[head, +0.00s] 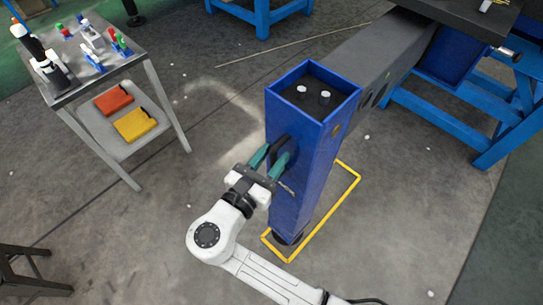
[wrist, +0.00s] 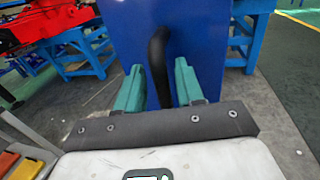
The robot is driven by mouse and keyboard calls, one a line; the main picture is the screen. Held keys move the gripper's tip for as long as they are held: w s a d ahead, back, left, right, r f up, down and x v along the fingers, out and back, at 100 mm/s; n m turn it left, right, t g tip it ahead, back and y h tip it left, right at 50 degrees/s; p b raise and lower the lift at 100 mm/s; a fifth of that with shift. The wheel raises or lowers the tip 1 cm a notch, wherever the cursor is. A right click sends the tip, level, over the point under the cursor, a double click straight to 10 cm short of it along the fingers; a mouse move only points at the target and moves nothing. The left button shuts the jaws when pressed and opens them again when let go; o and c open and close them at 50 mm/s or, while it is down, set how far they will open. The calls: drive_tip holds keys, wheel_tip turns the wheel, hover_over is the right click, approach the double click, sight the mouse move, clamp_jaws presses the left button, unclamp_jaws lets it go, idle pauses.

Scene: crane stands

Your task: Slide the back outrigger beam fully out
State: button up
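The outrigger beam is a grey box beam (head: 383,52) running from the upper right to a tall blue end post (head: 308,165). A black handle is fixed to the post's face; it shows in the wrist view as an upright bar (wrist: 159,66). My gripper (head: 268,165) is at this handle. In the wrist view my gripper (wrist: 159,88) has its two teal fingers apart, one on each side of the handle, with gaps showing between fingers and bar. The foot of the post (head: 287,237) is partly hidden behind the post.
A yellow rectangle (head: 345,205) is marked on the floor around the post's foot. A tool cart (head: 95,65) stands at the upper left, and a dark stool (head: 30,270) at the lower left. Blue trestles (head: 500,130) stand at the right. The floor between cart and post is clear.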

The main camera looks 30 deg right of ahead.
drive_tip(key=b+v, duration=0.1)
drive_tip(key=v, duration=1)
drive_tip(key=shift+b, duration=0.4)
